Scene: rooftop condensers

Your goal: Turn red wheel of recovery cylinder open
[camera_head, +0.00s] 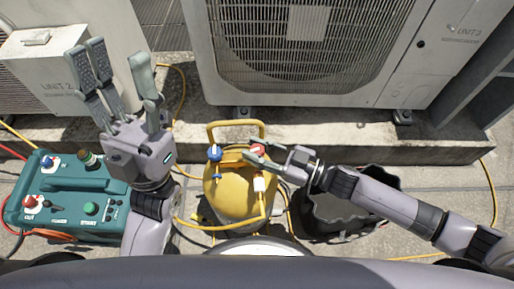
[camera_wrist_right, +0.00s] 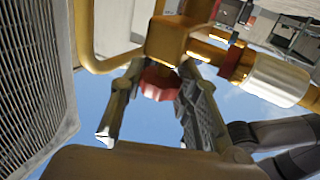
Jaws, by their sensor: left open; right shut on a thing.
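The yellow recovery cylinder (camera_head: 232,196) stands upright in the middle of the head view, with a blue wheel (camera_head: 215,153) and a red wheel (camera_head: 258,149) at its top. The red wheel also shows in the right wrist view (camera_wrist_right: 159,83), between the fingers, under a brass valve body (camera_wrist_right: 168,42). My right gripper (camera_head: 257,156) reaches in from the right and is shut on the red wheel; its fingers also show in the right wrist view (camera_wrist_right: 161,72). My left gripper (camera_head: 115,62) is open and empty, raised with fingers pointing up, left of the cylinder.
A teal recovery machine (camera_head: 75,193) with knobs stands at the left. A black bucket-like container (camera_head: 345,212) is right of the cylinder, beneath my right arm. Condenser units (camera_head: 300,50) stand on a concrete ledge (camera_head: 350,140) behind. Yellow hoses (camera_head: 490,185) run over the floor.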

